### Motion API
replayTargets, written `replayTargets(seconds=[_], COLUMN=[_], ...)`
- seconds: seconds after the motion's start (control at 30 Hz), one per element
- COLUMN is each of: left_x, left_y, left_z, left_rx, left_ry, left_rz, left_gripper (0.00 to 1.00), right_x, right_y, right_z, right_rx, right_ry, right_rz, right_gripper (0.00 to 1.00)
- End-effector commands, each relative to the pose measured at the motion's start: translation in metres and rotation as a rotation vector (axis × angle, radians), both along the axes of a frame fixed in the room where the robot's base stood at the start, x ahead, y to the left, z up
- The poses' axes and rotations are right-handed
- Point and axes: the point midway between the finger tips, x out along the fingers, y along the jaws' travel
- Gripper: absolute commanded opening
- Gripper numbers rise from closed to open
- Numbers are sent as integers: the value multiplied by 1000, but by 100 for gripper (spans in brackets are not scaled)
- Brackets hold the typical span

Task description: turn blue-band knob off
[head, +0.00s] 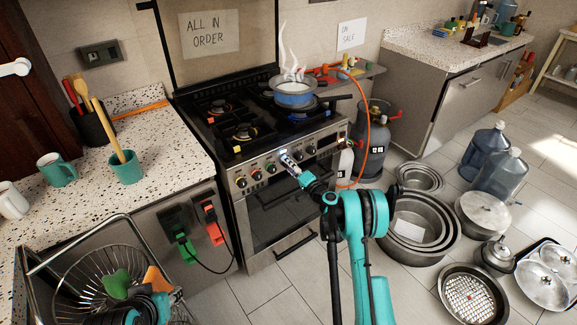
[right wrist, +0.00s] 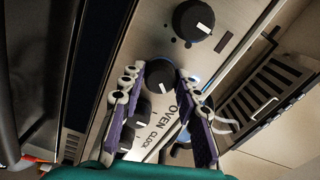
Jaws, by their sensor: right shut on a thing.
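The stove's front panel (head: 247,174) carries a row of dark knobs. My right gripper (head: 288,160) is at this panel, near its middle. In the right wrist view my right gripper (right wrist: 160,105) is shut on a dark round knob (right wrist: 157,78), with a finger on each side. A steaming pot (head: 294,93) with a blue side stands on the stove. Part of my left arm shows at the lower left; its fingers are unclear.
A dish rack (head: 40,262) stands at the lower left. An orange hose (head: 367,125) runs to a gas cylinder (head: 372,145). Large pans (head: 425,240) and water bottles crowd the floor at right.

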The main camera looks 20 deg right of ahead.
Motion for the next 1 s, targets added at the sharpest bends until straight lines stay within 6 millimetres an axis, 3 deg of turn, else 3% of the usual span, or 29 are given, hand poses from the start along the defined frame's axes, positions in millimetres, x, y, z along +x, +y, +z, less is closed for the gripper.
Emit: replayTargets(seconds=[0.6, 1.0], left_x=[0, 0], left_y=[0, 0], left_z=[0, 0], left_rx=[0, 0], left_ry=[0, 0], left_rz=[0, 0], left_gripper=[37, 37], right_x=[-1, -1], right_y=[1, 2], right_z=[-1, -1], right_rx=[-508, -663], right_ry=[-183, -240], right_rz=[3, 4], right_gripper=[3, 3])
